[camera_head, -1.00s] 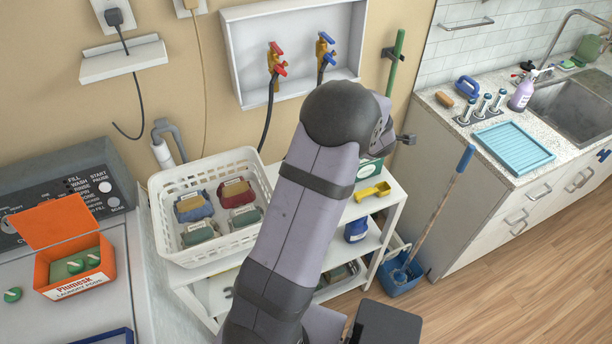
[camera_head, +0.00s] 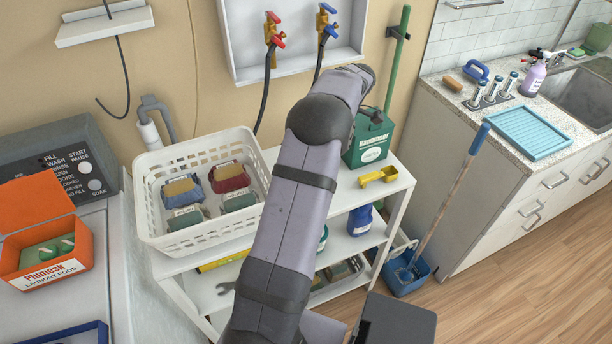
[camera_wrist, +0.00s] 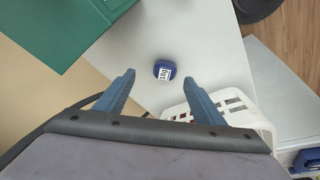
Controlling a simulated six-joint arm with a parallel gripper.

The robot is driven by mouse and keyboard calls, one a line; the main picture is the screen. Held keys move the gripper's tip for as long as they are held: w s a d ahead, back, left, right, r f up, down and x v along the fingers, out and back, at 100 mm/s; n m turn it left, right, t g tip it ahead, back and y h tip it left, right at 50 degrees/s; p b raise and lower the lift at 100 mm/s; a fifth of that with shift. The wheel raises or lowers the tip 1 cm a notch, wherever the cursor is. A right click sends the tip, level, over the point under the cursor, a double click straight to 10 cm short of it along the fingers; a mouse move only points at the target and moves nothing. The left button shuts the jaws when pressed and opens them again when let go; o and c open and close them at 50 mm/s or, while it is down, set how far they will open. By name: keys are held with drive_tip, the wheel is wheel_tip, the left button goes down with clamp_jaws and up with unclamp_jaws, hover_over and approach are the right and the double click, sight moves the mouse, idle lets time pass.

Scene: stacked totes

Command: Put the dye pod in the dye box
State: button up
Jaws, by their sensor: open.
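A small blue pod (camera_wrist: 165,70) with a white label lies on a pale surface in the wrist view; it looks like the dye pod, though its label is hard to read. It is hidden in the head view. My gripper (camera_wrist: 162,92) is open and empty, its two blue fingers apart, with the pod between and beyond their tips. A green box (camera_head: 369,140) with a white label stands on the white shelf; a green box (camera_wrist: 70,25) also shows at upper left in the wrist view. I cannot tell for certain that it is the dye box.
A white basket (camera_head: 155,225) of cloth-like packs stands left of my arm. A yellow scoop (camera_head: 379,176) lies before the green box. An orange laundry-pod box (camera_head: 45,245) sits at far left. The mop (camera_head: 450,200) and sink counter are at right.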

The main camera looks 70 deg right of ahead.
drive_tip(key=shift+t, duration=0.4)
drive_tip(key=shift+a+p+x, duration=0.2)
drive_tip(key=shift+p+x, duration=0.45)
drive_tip(key=shift+x, duration=0.7)
drive_tip(key=shift+a+p+x, duration=0.2)
drive_tip(key=shift+p+x, duration=0.4)
drive_tip(key=shift+x, duration=0.75)
drive_tip(key=shift+a+p+x, duration=0.2)
drive_tip(key=shift+p+x, duration=0.45)
drive_tip(key=shift+x, duration=0.7)
drive_tip(key=shift+w+r, duration=0.1)
drive_tip(key=shift+w, duration=0.05)
drive_tip(key=shift+c, duration=0.7)
drive_tip(key=c, duration=1.1)
drive_tip(key=shift+r, duration=0.1)
wheel_tip(320, 180, up, 10)
drive_tip(key=b, duration=0.3)
